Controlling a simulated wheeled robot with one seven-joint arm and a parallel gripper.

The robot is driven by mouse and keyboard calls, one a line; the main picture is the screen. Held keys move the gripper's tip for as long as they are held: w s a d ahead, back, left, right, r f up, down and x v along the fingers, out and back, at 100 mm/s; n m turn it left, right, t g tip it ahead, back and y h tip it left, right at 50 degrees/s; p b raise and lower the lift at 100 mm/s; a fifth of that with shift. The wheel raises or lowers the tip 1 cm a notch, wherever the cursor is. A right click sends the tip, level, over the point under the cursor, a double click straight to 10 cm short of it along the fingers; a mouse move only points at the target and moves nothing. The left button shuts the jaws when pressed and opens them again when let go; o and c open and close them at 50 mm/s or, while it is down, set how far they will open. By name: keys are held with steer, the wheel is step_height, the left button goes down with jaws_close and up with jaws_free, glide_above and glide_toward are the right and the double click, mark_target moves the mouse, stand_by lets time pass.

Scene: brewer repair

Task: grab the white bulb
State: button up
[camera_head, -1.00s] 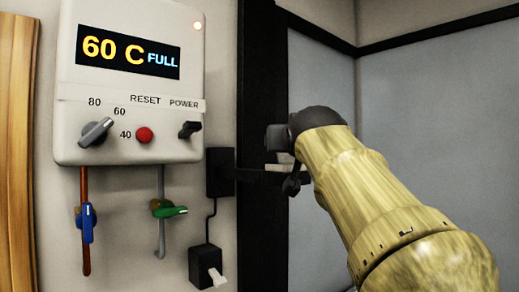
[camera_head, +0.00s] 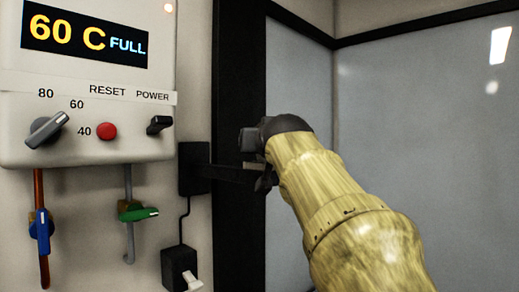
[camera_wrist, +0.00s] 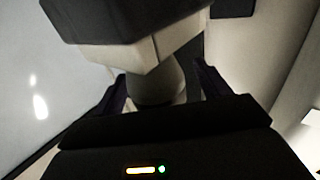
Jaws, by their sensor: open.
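In the wrist view, a pale rounded thing (camera_wrist: 155,86), which looks like the white bulb, sits between the fingers of my gripper (camera_wrist: 158,92). It is under a white block with a dark top (camera_wrist: 135,45). The fingers stand apart on either side of it, and I cannot tell whether they touch it. In the head view, my gripper (camera_head: 262,160) is at the end of a dark bracket on the wall, and its fingers are mostly hidden. Only a small pale patch shows there, so the bulb is not clear in that view.
A white heater panel (camera_head: 85,150) reading 60 C FULL hangs on the left. Below it are a blue valve (camera_head: 40,232) and a green valve (camera_head: 138,213). A black wall box (camera_head: 193,168) carries the bracket. Pale panels (camera_head: 430,150) stand on the right.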

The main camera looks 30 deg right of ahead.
steer(key=shift+s+r, duration=0.1)
steer(key=shift+s, duration=0.45)
steer(key=shift+w, duration=0.3)
steer(key=shift+c, duration=1.3)
steer(key=c, duration=0.7)
steer(key=shift+s, duration=0.2)
steer(key=shift+c, duration=0.6)
steer(key=shift+w+r, duration=0.15)
steer(key=shift+r, duration=0.25)
step_height(320, 180, up, 9)
steer(key=shift+r+p, duration=0.1)
steer(key=shift+p, duration=1)
